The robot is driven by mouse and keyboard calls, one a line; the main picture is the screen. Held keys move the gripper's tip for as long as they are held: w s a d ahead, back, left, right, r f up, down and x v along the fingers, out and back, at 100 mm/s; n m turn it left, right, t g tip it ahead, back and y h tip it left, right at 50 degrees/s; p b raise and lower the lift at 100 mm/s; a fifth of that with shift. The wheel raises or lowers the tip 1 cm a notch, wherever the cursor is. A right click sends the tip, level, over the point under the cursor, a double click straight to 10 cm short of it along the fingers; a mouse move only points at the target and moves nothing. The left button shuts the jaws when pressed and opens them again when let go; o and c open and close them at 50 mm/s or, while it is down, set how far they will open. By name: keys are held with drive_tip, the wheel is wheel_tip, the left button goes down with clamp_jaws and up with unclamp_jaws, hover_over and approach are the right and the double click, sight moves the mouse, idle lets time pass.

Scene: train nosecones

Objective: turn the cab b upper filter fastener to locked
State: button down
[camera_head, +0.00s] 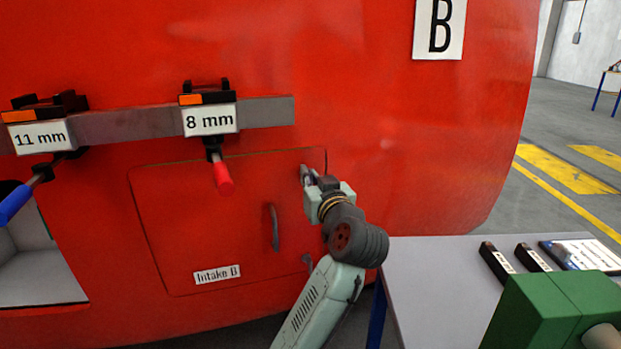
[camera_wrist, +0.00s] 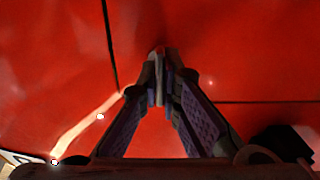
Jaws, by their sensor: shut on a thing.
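The red hatch labelled "Intake B" (camera_head: 215,215) is closed flush in the red cab front, under the large "B" plate. My gripper (camera_head: 306,176) is at the hatch's upper right corner, shut on the upper filter fastener. In the wrist view my gripper (camera_wrist: 160,92) has its two fingers close together around the fastener (camera_wrist: 160,66), a small narrow piece against the red panel. The fingers hide most of the fastener, so I cannot tell its turn angle. The lower fastener (camera_head: 307,260) shows at the hatch's lower right edge, partly behind my arm.
A dark handle (camera_head: 274,227) stands out from the hatch. A table (camera_head: 430,270) with a green block (camera_head: 555,310) stands right.

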idle(0.4)
drive_tip(key=m, duration=0.4)
drive_tip(key=shift+d+m+p, duration=0.15)
drive_tip(key=shift+m+p, duration=0.15)
drive_tip(key=shift+w+d+f+m+p, duration=0.15)
drive_tip(key=shift+m+p, duration=0.8)
drive_tip(key=shift+m, duration=2.4)
drive_tip(key=shift+s+a+f+m+p, duration=0.1)
drive_tip(key=shift+m+p, duration=0.8)
drive_tip(key=shift+m, duration=2.45)
drive_tip(key=c, duration=1.8)
unclamp_jaws()
